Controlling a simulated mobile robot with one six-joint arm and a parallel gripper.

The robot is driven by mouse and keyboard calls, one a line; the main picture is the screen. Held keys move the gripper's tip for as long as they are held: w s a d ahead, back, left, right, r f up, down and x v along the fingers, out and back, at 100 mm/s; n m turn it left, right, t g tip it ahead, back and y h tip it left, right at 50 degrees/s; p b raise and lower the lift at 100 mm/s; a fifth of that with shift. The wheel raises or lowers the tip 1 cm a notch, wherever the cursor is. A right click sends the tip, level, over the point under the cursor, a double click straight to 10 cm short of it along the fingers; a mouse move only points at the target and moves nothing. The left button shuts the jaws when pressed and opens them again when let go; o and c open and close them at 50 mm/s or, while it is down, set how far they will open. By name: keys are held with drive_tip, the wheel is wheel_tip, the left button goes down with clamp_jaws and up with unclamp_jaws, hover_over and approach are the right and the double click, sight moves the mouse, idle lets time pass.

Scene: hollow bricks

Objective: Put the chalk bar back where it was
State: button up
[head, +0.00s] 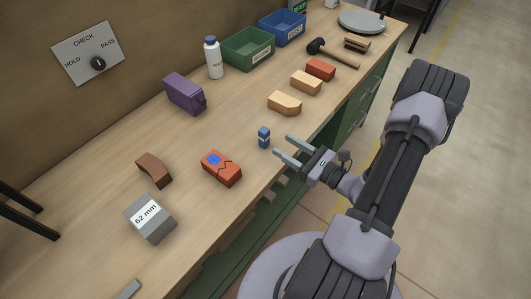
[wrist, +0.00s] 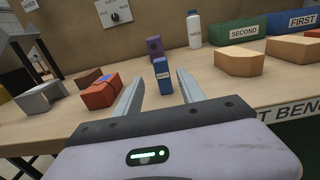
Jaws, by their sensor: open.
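A small blue block (head: 263,137) with a pale label band stands upright near the front edge of the bench; it may be the chalk bar, but I cannot read its label. It also shows in the wrist view (wrist: 162,76), centred beyond and between my fingers. My gripper (head: 282,146) is open and empty, at the bench's front edge, its fingertips pointing at the blue block and a little short of it. No finger visibly touches it. No marked spot for the bar shows on the bench (head: 225,125).
A cracked orange brick (head: 222,168), a brown curved brick (head: 154,170) and a grey "62 mm" block (head: 150,217) lie left. A purple block (head: 185,93) and white bottle (head: 213,58) stand behind. Tan bricks (head: 285,103), a mallet (head: 333,53), green bin (head: 247,49) and blue bin (head: 283,28) are beyond.

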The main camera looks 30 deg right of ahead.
drive_tip(key=s+a+r+n+g+y, duration=0.1)
drive_tip(key=a+r+n+g+y, duration=0.2)
drive_tip(key=a+r+n+g, duration=0.4)
drive_tip(key=a+r+n+g+y, duration=0.3)
drive_tip(key=a+r+n+y, duration=0.15)
drive_tip(key=a, duration=0.45)
drive_tip(key=s+a+r+n+g+h, duration=0.3)
drive_tip(key=s+a+n+g+h, duration=0.3)
drive_tip(key=n, duration=0.3)
drive_tip(key=s+r+n+t+h, duration=0.5)
drive_tip(key=r+n+h, duration=0.1)
drive_tip(key=r+n, duration=0.1)
drive_tip(key=shift+s+r, duration=0.25)
drive_tip(key=shift+s, duration=0.1)
drive_tip(key=shift+a, duration=0.1)
